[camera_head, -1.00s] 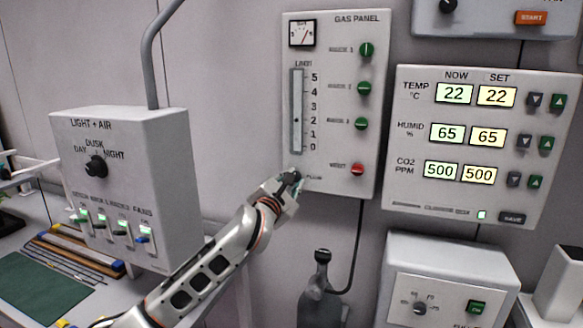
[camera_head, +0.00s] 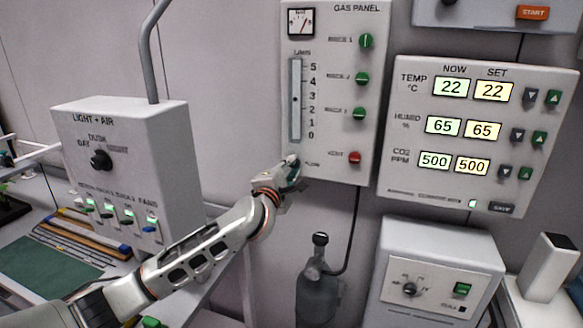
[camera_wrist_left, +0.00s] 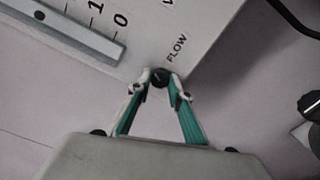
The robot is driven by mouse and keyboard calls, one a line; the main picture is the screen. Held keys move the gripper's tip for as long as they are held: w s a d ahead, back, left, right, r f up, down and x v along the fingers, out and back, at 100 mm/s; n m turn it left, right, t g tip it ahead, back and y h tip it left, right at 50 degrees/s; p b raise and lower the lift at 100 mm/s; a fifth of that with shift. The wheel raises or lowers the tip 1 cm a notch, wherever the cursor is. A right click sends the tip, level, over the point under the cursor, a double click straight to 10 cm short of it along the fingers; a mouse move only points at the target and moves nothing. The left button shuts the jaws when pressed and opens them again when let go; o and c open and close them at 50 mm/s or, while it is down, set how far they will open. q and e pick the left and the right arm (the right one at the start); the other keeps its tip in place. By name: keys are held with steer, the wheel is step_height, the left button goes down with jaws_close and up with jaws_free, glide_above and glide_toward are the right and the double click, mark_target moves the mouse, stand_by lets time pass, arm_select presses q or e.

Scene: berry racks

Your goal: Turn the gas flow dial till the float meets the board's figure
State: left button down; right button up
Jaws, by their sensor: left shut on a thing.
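The gas panel (camera_head: 340,20) hangs on the wall in the head view. Its flow tube (camera_head: 297,75) has a scale from 0 to 5, and the small dark float (camera_head: 297,99) sits between 2 and 3, close to 3. The black flow dial (camera_wrist_left: 158,77), marked FLOW, is at the panel's lower left corner. My left gripper (camera_wrist_left: 160,82) is shut on the dial, with a fingertip on either side of it. In the head view my left gripper (camera_head: 292,165) hides most of the dial. My right gripper is not in view.
Green knobs (camera_head: 359,79) and a red knob (camera_head: 355,158) line the panel's right side. The climate box (camera_head: 402,165) is to the right, the light and air box (camera_head: 175,170) to the left. A grey gas bottle (camera_head: 320,290) stands below.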

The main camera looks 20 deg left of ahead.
arm_select(q)
steer(key=c, duration=1.8)
jaws_free()
steer(key=shift+s, duration=0.1)
steer(key=s, duration=1.1)
steer(key=shift+s+a, duration=0.2)
steer(key=shift+s, duration=0.2)
